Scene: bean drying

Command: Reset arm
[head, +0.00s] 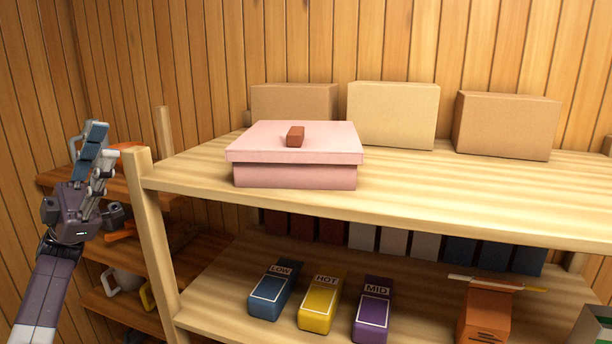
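My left gripper (100,142) is raised at the left of the head view, with its arm coming up from the lower left corner. Its two fingers point up and look parted, with nothing seen between them. It is left of the wooden shelf's front post, apart from the pink box. My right gripper is not in view.
A pink lidded box (295,175) with a brown handle stands on the top shelf (420,190), before several cardboard boxes (393,115). Blue (270,295), yellow (318,308) and purple (372,315) packets lie below. A side rack (105,295) stands behind my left arm.

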